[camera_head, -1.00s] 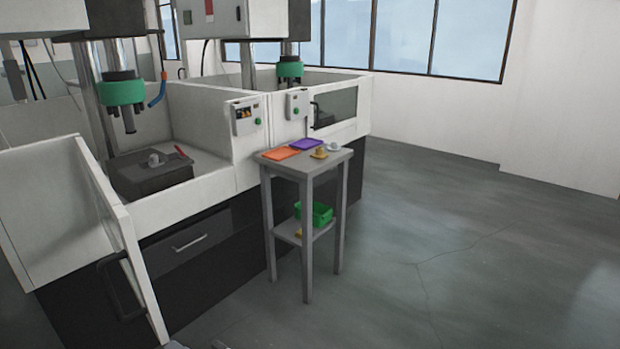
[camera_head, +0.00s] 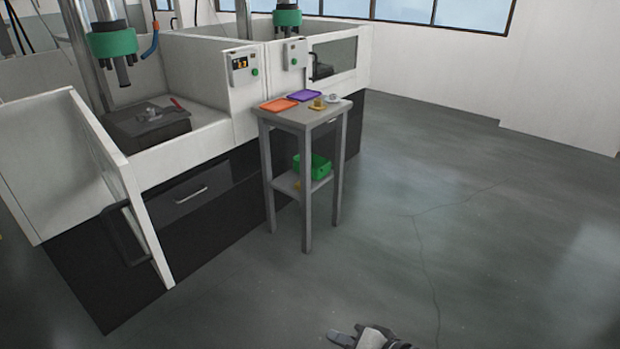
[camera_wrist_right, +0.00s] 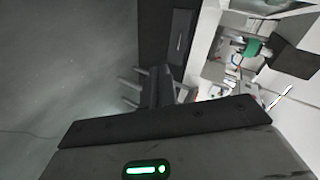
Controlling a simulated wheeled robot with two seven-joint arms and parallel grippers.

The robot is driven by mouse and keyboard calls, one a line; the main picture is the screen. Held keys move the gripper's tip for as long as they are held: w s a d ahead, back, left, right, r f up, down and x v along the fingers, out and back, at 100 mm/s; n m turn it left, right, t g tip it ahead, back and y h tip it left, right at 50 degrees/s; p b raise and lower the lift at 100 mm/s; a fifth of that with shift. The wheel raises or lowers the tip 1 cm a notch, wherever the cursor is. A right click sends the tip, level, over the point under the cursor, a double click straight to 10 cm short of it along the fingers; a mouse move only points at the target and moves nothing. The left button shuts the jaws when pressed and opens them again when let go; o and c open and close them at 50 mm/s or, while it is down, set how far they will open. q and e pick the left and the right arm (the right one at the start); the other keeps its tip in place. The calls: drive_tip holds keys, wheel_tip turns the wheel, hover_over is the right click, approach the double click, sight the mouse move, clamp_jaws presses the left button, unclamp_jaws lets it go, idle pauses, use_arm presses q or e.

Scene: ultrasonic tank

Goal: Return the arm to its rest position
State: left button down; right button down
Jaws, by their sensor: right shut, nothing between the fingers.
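My right gripper (camera_head: 338,338) shows at the bottom edge of the head view, over the bare floor in front of the small table. It is shut and empty. Most of my right arm is cut off below the frame. In the right wrist view the gripper's dark body (camera_wrist_right: 185,135) fills the lower part, with the shut fingers (camera_wrist_right: 158,88) pointing up past it. My left gripper is not in either view.
A grey side table (camera_head: 327,116) carries an orange tray, a purple tray and small parts, with a green basket (camera_head: 320,168) on its lower shelf. White machines (camera_head: 190,65) stand behind; the left one's door (camera_head: 122,185) is open. Floor (camera_head: 480,240) at right is clear.

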drive_tip(key=s+d+f+n+t+h, duration=0.1)
drive_tip(key=s+d+f+n+h, duration=0.25)
drive_tip(key=s+d+n, duration=0.5)
drive_tip(key=s+d+f+n+h, duration=0.2)
drive_tip(key=s+d+n+h, duration=0.25)
drive_tip(key=d, duration=0.75)
drive_tip(key=a+r+m+y, duration=0.1)
drive_tip(key=a+m, duration=0.5)
drive_tip(key=a, duration=0.5)
drive_tip(key=shift+t, duration=0.4)
drive_tip(key=shift+s, duration=0.15)
